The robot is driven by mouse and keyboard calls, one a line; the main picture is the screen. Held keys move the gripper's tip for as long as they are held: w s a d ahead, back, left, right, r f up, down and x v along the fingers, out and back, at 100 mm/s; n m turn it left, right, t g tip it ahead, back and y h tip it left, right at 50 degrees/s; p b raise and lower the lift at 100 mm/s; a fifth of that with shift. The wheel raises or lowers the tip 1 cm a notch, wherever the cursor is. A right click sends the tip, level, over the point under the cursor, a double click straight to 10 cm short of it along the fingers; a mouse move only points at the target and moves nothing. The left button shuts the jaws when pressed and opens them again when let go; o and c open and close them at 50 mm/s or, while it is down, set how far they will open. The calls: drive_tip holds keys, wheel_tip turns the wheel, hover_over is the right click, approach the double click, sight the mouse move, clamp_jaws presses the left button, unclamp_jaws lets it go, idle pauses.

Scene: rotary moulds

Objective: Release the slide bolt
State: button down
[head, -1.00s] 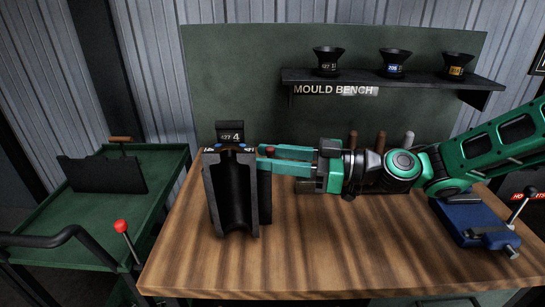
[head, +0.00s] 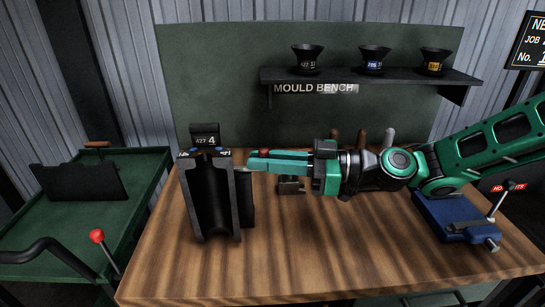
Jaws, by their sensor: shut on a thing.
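The dark mould half (head: 213,200) stands upright on the wooden bench, its hollow channel facing me. A black tag marked 427 4 (head: 205,138) rises at its top, with blue spots on the rim. The slide bolt's red knob (head: 264,152) shows at the fingertips, just right of the mould's upper right side. My gripper (head: 262,161) reaches in from the right, level, with its green fingers close together on the bolt's knob. The fingers hide most of the knob and bolt. Whether the bolt's end is clear of the mould, I cannot tell.
A blue vice (head: 455,218) stands at the bench's right. Upright handles (head: 361,140) stand behind my arm. A shelf (head: 370,76) with black cups hangs on the back board. A green cart (head: 75,210) stands left. The bench front (head: 330,270) is clear.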

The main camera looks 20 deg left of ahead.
drive_tip(key=shift+w+d+r, duration=0.15)
drive_tip(key=shift+w+r, duration=0.05)
drive_tip(key=shift+w, duration=0.1)
drive_tip(key=c, duration=1.7)
unclamp_jaws()
drive_tip(key=shift+d, duration=0.1)
drive_tip(key=shift+c, duration=0.2)
drive_tip(key=shift+s, duration=0.1)
drive_tip(key=w+d, duration=0.1)
drive_tip(key=d, duration=0.9)
drive_tip(key=shift+w+d, duration=0.2)
drive_tip(key=shift+d, duration=0.15)
drive_tip(key=shift+f, duration=0.1)
